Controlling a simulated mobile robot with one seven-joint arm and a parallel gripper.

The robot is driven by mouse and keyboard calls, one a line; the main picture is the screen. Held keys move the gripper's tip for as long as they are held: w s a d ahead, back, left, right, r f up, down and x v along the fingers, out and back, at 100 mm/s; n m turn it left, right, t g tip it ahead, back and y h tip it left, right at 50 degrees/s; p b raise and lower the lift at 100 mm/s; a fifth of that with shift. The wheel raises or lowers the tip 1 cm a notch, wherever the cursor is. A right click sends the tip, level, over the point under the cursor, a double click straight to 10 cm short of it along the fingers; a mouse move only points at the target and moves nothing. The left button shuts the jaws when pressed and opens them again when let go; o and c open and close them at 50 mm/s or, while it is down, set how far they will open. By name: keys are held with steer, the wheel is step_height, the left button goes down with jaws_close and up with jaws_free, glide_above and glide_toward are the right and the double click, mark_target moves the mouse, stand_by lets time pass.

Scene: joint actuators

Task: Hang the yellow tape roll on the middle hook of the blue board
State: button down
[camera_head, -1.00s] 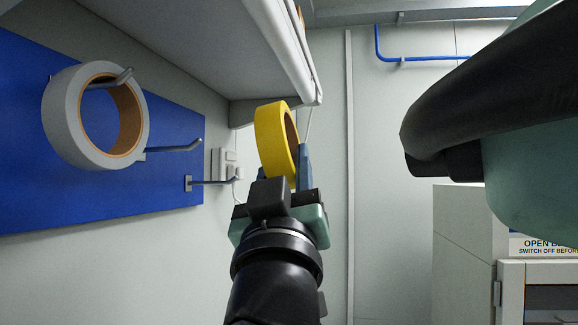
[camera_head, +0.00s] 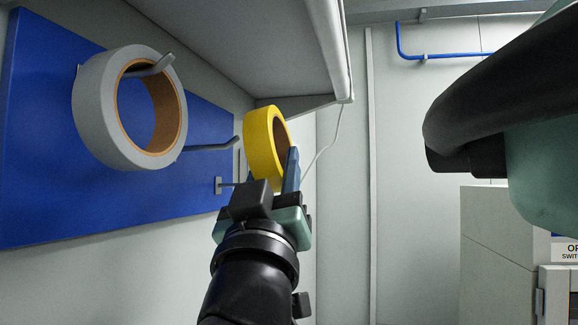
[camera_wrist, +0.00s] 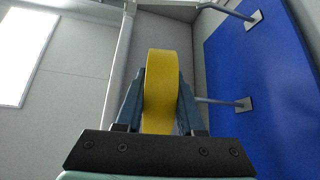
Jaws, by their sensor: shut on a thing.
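The yellow tape roll (camera_head: 259,148) is upright in my gripper (camera_head: 271,172), its hole facing right in the head view. In the wrist view the roll (camera_wrist: 160,90) shows edge-on between the two blue fingers of my gripper (camera_wrist: 160,108). The blue board (camera_head: 50,205) is on the wall at the left. A grey tape roll (camera_head: 95,110) hangs on its nearest hook (camera_head: 152,68). The middle hook (camera_head: 212,148) is bare, and its tip appears just left of the yellow roll. The far hook (camera_head: 222,185) is partly hidden behind my gripper.
A grey shelf or cabinet underside (camera_head: 240,50) overhangs the board and the yellow roll. A thin cable (camera_head: 325,150) hangs from it. A light grey cabinet (camera_head: 490,230) stands at the right. Open room lies between it and my gripper.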

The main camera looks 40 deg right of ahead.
steer(key=w+a+f, duration=0.2)
steer(key=w+a, duration=0.2)
steer(key=w, duration=0.2)
steer(key=shift+w+f+b, duration=0.2)
steer(key=shift+w+b, duration=0.15)
steer(key=shift+b, duration=0.05)
stand_by(0.6)
stand_by(0.6)
steer(key=shift+c, duration=2.2)
jaws_free()
